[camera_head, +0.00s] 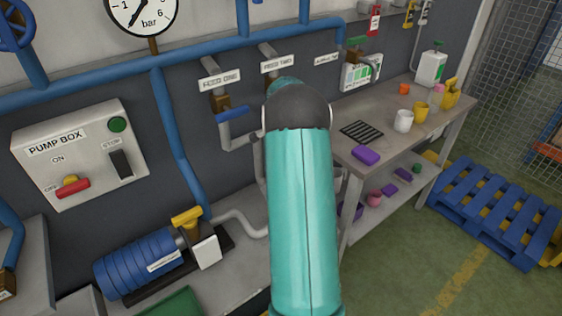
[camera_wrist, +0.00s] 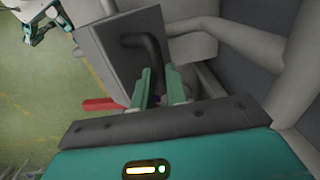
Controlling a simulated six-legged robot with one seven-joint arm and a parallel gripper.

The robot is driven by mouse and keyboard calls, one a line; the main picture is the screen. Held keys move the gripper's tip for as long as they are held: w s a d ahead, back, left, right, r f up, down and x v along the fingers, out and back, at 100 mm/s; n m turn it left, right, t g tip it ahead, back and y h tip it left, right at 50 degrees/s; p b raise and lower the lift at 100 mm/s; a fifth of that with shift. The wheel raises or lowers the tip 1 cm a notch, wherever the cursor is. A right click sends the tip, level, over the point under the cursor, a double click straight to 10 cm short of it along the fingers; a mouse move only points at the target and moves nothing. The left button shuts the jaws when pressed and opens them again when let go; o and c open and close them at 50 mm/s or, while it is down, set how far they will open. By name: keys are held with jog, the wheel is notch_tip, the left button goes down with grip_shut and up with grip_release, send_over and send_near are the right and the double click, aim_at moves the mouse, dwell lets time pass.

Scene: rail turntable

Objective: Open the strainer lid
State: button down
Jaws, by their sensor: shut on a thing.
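In the wrist view, a grey box-like body (camera_wrist: 112,45) carries a bent black handle (camera_wrist: 148,42) on its face. I take this to be the strainer and its lid handle, but no label shows. My gripper (camera_wrist: 162,80) has its two green fingers around the lower end of the black handle and is shut on it. The exact contact between the fingers is partly hidden. In the head view, my teal arm covers the gripper and the strainer.
A red lever (camera_wrist: 102,104) sticks out beside the grey body, left of my fingers. Grey pipes (camera_wrist: 235,40) run close on the right. In the head view, a bench (camera_head: 385,118) with cups stands right, and a blue pallet (camera_head: 485,208) lies on the floor.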

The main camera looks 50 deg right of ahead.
jog(key=shift+w, duration=0.15)
jog(key=c, duration=1.4)
grip_release()
jog(key=shift+r, duration=0.1)
jog(key=r, duration=0.7)
jog(key=shift+s+r, duration=0.2)
jog(key=shift+c, duration=0.5)
